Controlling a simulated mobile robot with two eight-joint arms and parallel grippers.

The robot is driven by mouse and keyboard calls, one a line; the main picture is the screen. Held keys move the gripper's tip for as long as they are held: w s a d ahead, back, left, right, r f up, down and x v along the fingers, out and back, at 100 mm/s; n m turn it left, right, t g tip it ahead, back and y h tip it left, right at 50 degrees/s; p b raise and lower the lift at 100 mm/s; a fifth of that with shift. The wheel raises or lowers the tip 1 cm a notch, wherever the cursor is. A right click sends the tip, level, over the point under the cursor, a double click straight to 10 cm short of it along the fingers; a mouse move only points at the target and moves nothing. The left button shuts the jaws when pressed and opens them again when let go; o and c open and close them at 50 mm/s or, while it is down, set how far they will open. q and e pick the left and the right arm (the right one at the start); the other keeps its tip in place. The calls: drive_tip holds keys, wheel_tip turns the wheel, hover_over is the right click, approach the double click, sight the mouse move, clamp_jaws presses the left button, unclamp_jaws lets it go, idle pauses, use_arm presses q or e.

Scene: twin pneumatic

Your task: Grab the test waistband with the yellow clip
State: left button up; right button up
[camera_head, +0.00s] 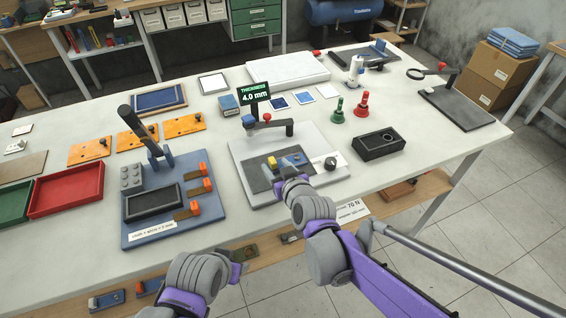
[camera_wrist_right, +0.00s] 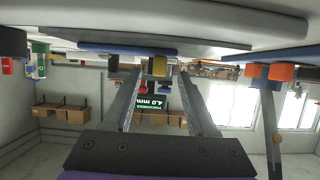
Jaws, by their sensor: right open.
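The yellow clip (camera_head: 272,162) sits on a dark grey pad of the thickness fixture (camera_head: 250,150), with blue parts (camera_head: 293,159) to its right. The right wrist view is upside down; in it the yellow clip (camera_wrist_right: 160,67) shows between the fingertips, with blue beside it. My right gripper (camera_wrist_right: 160,74) is open. In the head view it is at the fixture's front, close to the clip; its fingertips are hard to make out. I cannot tell whether anything touches. A separate waistband is not distinguishable. My left gripper (camera_head: 241,262) is low before the table edge, its jaws unclear.
A display reading 4.0 mm (camera_head: 254,92) and a dark lever (camera_head: 273,128) stand behind the clip. A blue fixture (camera_head: 135,225) with orange clips is to the left. A black open box (camera_head: 378,144) and red and green bells (camera_head: 361,104) are to the right.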

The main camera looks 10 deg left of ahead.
sight(274, 164)
drive_tip(key=shift+x, duration=1.55)
drive_tip(key=shift+d, duration=0.1)
clamp_jaws()
